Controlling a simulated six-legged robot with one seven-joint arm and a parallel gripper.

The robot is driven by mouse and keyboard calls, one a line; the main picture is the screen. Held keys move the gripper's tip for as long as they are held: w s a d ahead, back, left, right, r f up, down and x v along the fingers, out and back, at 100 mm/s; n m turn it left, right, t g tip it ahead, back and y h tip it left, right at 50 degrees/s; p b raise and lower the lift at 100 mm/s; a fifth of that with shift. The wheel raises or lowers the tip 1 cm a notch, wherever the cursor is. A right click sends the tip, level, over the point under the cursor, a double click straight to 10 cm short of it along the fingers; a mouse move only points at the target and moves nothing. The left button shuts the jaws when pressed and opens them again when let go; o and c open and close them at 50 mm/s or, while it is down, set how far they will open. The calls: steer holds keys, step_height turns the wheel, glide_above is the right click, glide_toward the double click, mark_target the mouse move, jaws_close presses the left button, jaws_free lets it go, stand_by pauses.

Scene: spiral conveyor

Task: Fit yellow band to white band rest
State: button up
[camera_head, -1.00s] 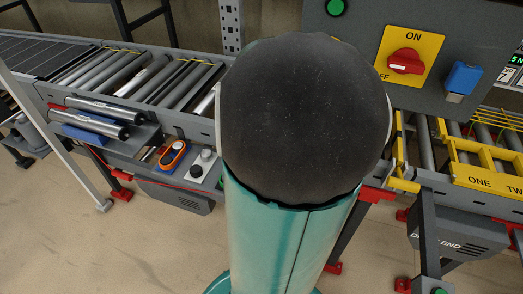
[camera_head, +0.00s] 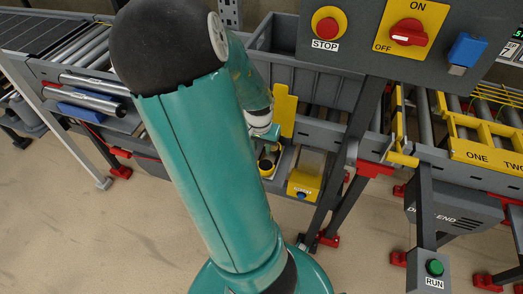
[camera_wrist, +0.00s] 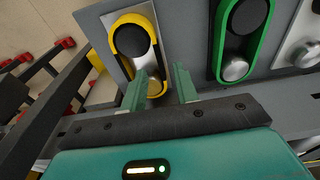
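The yellow band (camera_wrist: 112,40) is looped around a black round post and a lower metal post on a pale plate, in the upper left of the wrist view. A small yellow and black piece, probably this band, shows beside my arm in the head view (camera_head: 267,165). My gripper (camera_wrist: 160,84) is open, its two teal fingers apart near the band's lower end; I cannot tell whether they touch it. A pale plate with metal knobs (camera_wrist: 305,55) and no visible band is at the far right; I cannot tell whether it is the white band rest.
A green band (camera_wrist: 216,42) sits on its own posts right of the yellow one. In the head view, a yellow box (camera_head: 303,186) stands right of my gripper. The control panel (camera_head: 365,40) and conveyor frame (camera_head: 345,190) are further right.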

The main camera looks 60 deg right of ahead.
mark_target(262, 154)
steer(key=shift+d+f, duration=0.2)
steer(key=shift+f, duration=1.4)
jaws_close()
steer(key=shift+w, duration=0.1)
